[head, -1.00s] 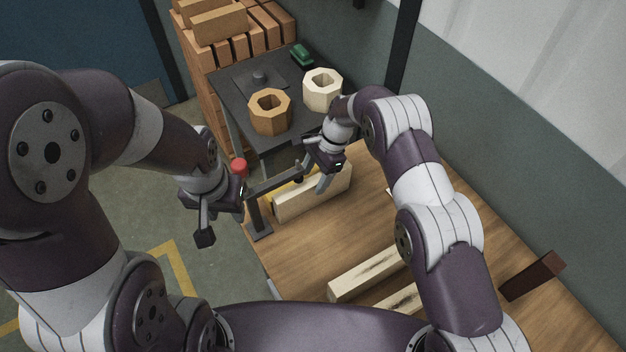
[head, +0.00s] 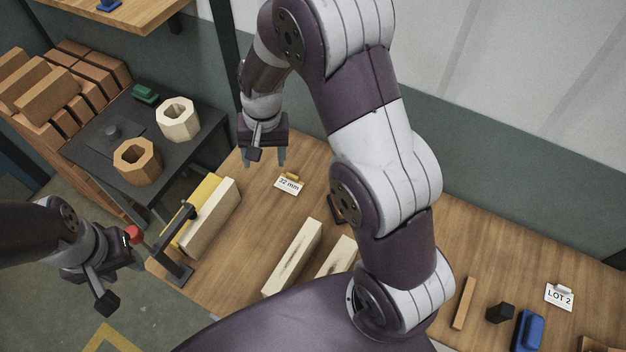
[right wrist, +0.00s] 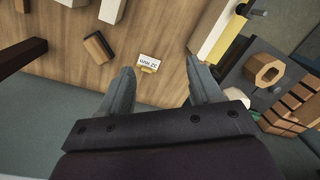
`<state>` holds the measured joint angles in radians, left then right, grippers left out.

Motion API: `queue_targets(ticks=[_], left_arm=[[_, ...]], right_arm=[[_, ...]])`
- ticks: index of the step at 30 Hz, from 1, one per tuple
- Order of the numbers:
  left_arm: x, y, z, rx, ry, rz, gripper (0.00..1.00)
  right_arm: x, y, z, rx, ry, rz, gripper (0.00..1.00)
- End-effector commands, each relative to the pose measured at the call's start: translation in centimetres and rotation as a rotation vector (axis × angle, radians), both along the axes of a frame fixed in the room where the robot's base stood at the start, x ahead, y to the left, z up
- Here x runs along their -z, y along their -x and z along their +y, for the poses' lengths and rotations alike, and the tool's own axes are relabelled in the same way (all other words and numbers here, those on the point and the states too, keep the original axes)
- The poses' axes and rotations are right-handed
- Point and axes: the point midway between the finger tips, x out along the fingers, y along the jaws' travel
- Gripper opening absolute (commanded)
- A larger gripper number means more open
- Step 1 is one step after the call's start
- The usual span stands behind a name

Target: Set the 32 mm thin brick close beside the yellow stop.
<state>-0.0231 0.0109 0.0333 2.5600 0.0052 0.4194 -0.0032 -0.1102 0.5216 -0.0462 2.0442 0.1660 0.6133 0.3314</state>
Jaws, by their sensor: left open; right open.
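A pale cream brick (head: 214,211) stands on the wooden table, long side along the yellow stop (head: 195,209). They look very close, but I cannot tell whether they touch. They also show side by side in the right wrist view, brick (right wrist: 207,22) and stop (right wrist: 222,36). No size mark shows on the brick; a "32 mm" card (head: 288,185) stands to its right on the table. My right gripper (head: 264,159) is open and empty, above the table's back, beyond the brick. My left gripper (head: 118,283) is open and empty, left of the table.
A dark post with a bar (head: 174,240) and red knob (head: 132,235) stands by the stop. Two pale streaked bricks (head: 293,257) lie right of it. A dark side table (head: 82,150) holds two octagonal rings. Bare table surrounds the card.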

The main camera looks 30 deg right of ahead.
Motion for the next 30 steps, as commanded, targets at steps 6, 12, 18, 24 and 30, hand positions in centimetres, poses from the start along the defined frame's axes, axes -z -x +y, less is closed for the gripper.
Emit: queue_targets(ticks=[6,12,18,24,30], left_arm=[[0.0,0.0,0.0,0.000,0.000,0.000,0.43],[0.0,0.0,0.0,0.000,0.000,0.000,0.43],[0.1,0.0,0.0,0.000,0.000,0.000,0.43],[5.5,0.0,0.0,0.000,0.000,0.000,0.43],[9.8,0.1,0.0,0.000,0.000,0.001,0.43]], right_arm=[[-3.6,10.3,-4.6,-0.289,0.089,-0.111,0.64],[-3.8,13.2,-5.5,-0.376,0.115,-0.132,0.64],[-3.8,13.2,-5.5,-0.375,0.113,-0.132,0.64],[1.7,13.2,-5.4,-0.374,0.113,-0.132,0.64],[5.9,13.2,-5.4,-0.373,0.113,-0.132,0.64]])
